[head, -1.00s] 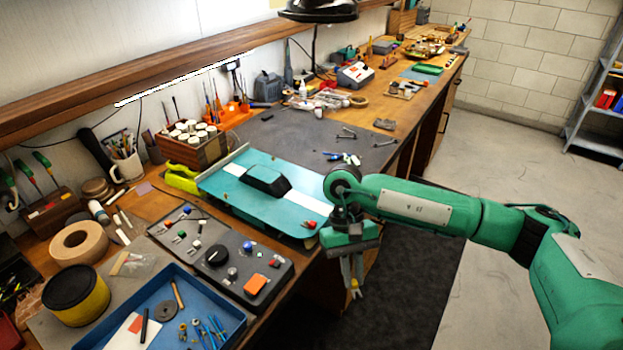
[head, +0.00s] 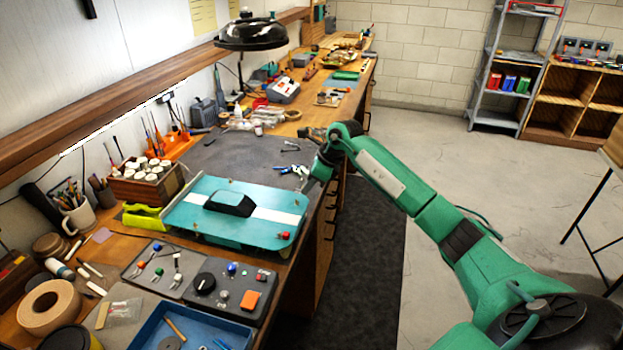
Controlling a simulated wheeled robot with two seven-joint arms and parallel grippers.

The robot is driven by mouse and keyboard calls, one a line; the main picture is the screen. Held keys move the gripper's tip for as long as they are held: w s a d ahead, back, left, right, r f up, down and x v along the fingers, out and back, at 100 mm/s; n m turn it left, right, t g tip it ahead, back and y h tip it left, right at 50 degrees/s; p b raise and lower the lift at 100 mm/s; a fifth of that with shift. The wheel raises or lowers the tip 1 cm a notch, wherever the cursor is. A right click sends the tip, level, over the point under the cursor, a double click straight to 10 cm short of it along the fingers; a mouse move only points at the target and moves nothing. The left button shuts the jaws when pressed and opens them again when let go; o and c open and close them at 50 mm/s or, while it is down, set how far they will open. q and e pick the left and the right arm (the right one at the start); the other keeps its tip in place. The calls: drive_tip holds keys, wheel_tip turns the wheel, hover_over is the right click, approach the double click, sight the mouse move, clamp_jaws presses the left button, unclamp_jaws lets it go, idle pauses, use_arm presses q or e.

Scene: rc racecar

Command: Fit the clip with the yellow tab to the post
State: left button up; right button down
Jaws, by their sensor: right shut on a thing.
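The turquoise car body shell (head: 265,236), with a white stripe and black cabin (head: 229,203), lies on the bench. Small posts stand up near its edges, one at the far edge (head: 231,182). A red-tabbed clip (head: 285,235) sits at its near right corner. My right gripper (head: 308,187) is just past the shell's right end, pointing down, its fingers small and partly hidden by the wrist. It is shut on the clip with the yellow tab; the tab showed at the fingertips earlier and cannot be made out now. My left gripper is out of view.
A grey panel with knobs (head: 180,291) and a blue tray (head: 152,335) lie in front of the shell. A yellow-green part (head: 143,218) is at its left end. Blue-handled pliers (head: 288,170) lie on the dark mat (head: 235,155) behind.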

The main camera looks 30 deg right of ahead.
sight(300, 204)
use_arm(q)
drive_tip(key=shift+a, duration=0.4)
use_arm(e)
drive_tip(key=shift+w+d+m, duration=0.2)
drive_tip(key=shift+d+m, duration=0.3)
drive_tip(key=shift+d, duration=0.2)
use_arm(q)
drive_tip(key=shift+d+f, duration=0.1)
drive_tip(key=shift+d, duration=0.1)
use_arm(e)
drive_tip(key=shift+f+b, duration=1.85)
drive_tip(key=shift+f, duration=0.35)
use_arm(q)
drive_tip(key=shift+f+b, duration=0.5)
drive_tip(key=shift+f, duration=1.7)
use_arm(e)
drive_tip(key=shift+f, duration=0.75)
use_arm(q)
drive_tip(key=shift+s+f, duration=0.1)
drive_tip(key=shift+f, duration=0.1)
use_arm(e)
drive_tip(key=shift+w+a, duration=0.65)
drive_tip(key=shift+w, duration=0.05)
